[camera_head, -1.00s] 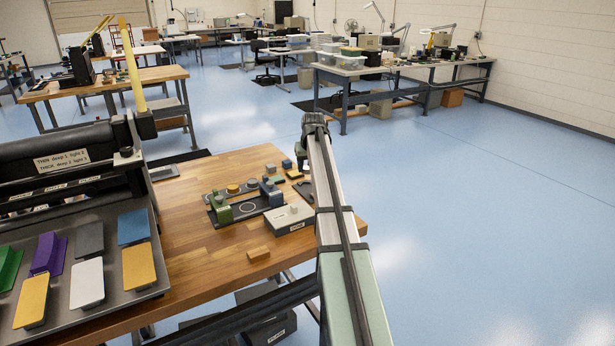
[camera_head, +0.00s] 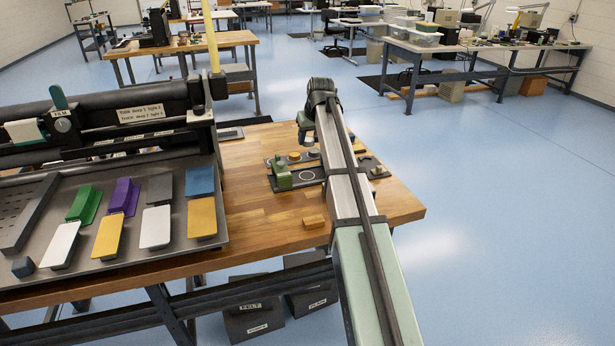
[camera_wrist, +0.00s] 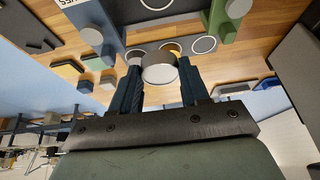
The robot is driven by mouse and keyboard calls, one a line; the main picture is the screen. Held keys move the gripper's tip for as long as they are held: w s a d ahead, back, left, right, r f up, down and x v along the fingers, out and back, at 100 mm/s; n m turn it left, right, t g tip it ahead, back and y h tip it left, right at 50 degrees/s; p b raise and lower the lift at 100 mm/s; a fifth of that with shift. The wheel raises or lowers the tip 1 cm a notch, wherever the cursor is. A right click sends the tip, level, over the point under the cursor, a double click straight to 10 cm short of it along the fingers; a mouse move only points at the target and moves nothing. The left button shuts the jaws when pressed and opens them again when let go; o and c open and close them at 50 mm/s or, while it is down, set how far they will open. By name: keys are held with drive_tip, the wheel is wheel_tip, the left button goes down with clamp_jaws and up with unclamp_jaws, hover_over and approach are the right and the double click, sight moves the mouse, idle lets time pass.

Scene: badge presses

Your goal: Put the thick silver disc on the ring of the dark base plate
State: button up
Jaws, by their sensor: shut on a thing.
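My gripper (camera_wrist: 158,72) is shut on a thick silver disc (camera_wrist: 160,69), which sits between its two blue fingertips in the wrist view. In that view a pale ring (camera_wrist: 204,45) shows on a dark strip to the right of the disc. Another ring (camera_wrist: 157,4) lies at the top edge on a dark base plate (camera_wrist: 185,8), between blue and green press parts. The disc looks apart from both rings; its height is unclear. In the head view the dark base plate (camera_head: 288,185) with its ring (camera_head: 306,177) lies beside a green press (camera_head: 281,176).
A yellow disc (camera_wrist: 173,48) lies just behind the held disc. A blue press part (camera_wrist: 88,20) stands at upper left in the wrist view. In the head view, a wooden block (camera_head: 314,222) lies on the bench (camera_head: 250,215). The tray (camera_head: 130,262) of coloured pieces is at left.

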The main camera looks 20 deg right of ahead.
drive_tip(key=s+a+n, duration=0.1)
drive_tip(key=s, duration=0.2)
drive_tip(key=n, duration=0.1)
approach(306, 175)
drive_tip(key=shift+x, duration=3)
drive_tip(key=shift+w+d, duration=0.1)
drive_tip(key=shift+d, duration=0.05)
drive_tip(key=o, duration=1.1)
drive_tip(key=shift+f, duration=0.15)
drive_tip(key=v, duration=1.2)
drive_tip(key=shift+w+d+r, duration=0.15)
drive_tip(key=shift+d+r, duration=0.1)
